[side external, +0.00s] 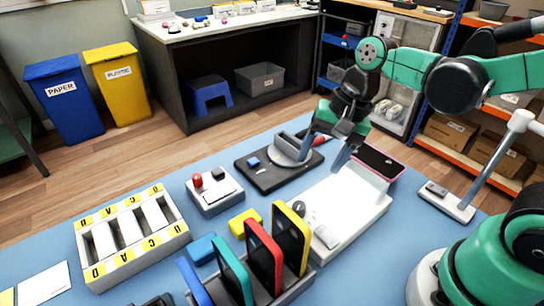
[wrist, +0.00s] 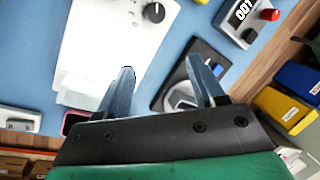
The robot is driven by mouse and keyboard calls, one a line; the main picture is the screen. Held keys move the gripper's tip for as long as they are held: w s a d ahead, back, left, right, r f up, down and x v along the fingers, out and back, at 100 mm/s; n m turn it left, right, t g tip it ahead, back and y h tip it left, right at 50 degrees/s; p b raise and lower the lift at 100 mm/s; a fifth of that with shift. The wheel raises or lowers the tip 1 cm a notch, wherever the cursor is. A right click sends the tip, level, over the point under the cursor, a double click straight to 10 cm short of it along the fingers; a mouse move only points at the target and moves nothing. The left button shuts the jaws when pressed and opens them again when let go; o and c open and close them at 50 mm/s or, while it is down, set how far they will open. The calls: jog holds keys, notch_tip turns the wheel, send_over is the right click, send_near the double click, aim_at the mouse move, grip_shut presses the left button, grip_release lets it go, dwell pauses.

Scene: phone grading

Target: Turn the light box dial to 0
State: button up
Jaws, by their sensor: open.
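The white light box (side external: 345,215) lies on the blue mat, to the right of the middle in the side external view. Its black dial (side external: 298,208) is on the end nearer the phone rack. In the wrist view, the light box (wrist: 108,45) is at the upper left and the dial (wrist: 154,12) is near the top edge, with small marks around it. The dial's setting is too small to read. My gripper (side external: 328,147) is open and empty above the far end of the light box, apart from the dial. Its two fingers (wrist: 160,65) point toward the mat in the wrist view.
A pink-edged phone (side external: 375,162) is at the light box's far end. A black device with a grey disc (side external: 292,150) lies beside it. A red-button box (side external: 215,192), yellow block (side external: 245,222), phone rack (side external: 250,285) and lettered tray (side external: 130,240) stand left and in front.

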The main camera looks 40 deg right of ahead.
aim_at(300, 205)
jog(key=m, duration=0.1)
jog(key=a+f+m+g, duration=0.1)
jog(key=m+g+y, duration=0.1)
jog(key=shift+w+a+f+m, duration=0.15)
jog(key=shift+a+f+m, duration=0.05)
jog(key=shift+a+m, duration=0.1)
jog(key=shift+a+f+m+g+y, duration=0.3)
jog(key=shift+m+g, duration=0.2)
jog(key=shift+m, duration=0.3)
jog(key=shift+x, duration=2.85)
grip_shut()
